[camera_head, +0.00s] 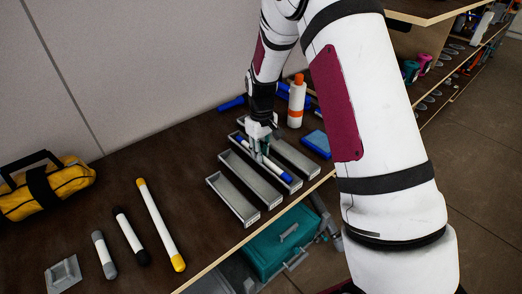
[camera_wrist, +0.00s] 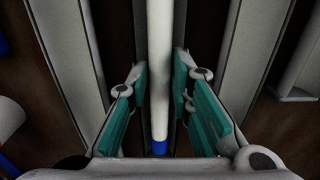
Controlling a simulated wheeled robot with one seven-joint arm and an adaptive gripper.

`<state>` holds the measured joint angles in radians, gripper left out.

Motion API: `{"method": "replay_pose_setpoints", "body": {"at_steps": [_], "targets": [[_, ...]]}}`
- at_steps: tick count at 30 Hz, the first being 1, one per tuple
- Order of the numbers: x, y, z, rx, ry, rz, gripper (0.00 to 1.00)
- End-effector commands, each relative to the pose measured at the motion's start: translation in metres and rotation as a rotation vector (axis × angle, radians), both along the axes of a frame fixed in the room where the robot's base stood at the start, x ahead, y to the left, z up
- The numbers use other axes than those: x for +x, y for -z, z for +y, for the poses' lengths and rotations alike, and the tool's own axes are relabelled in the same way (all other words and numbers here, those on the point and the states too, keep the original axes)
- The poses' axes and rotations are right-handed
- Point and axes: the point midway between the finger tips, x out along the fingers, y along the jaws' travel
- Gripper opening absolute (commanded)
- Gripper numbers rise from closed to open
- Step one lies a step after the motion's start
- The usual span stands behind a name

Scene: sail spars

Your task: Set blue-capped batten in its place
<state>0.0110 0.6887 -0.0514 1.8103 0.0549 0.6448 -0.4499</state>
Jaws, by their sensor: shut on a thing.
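The blue-capped batten (camera_head: 272,168) is a white rod with blue ends. My gripper (camera_head: 259,148) is shut on it from above. In the wrist view the batten (camera_wrist: 160,75) runs lengthwise between the teal finger pads of my gripper (camera_wrist: 162,88), with one blue cap near the bottom. My gripper hides part of the batten.
Yellow-capped (camera_head: 158,222), black-capped (camera_head: 129,235) and grey-capped (camera_head: 103,254) rods lie at the left front. A white bottle (camera_head: 297,98) stands behind the troughs, a blue box (camera_head: 316,143) to their right. A yellow bag (camera_head: 60,187) is far left. Tabletop between is clear.

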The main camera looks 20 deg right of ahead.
Motion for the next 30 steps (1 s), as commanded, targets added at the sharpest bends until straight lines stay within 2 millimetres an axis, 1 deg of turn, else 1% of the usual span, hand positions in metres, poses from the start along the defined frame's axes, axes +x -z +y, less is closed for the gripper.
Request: {"method": "replay_pose_setpoints", "body": {"at_steps": [2, 10, 24, 30], "targets": [[0.0, 0.003, 0.0, 0.0, 0.0, 0.0, 0.0], [0.0, 0.0, 0.0, 0.0, 0.0, -0.001, 0.0], [0.0, -0.016, 0.0, 0.0, 0.0, -0.002, 0.0], [0.0, -0.019, 0.0, 0.0, 0.0, -0.001, 0.0]]}}
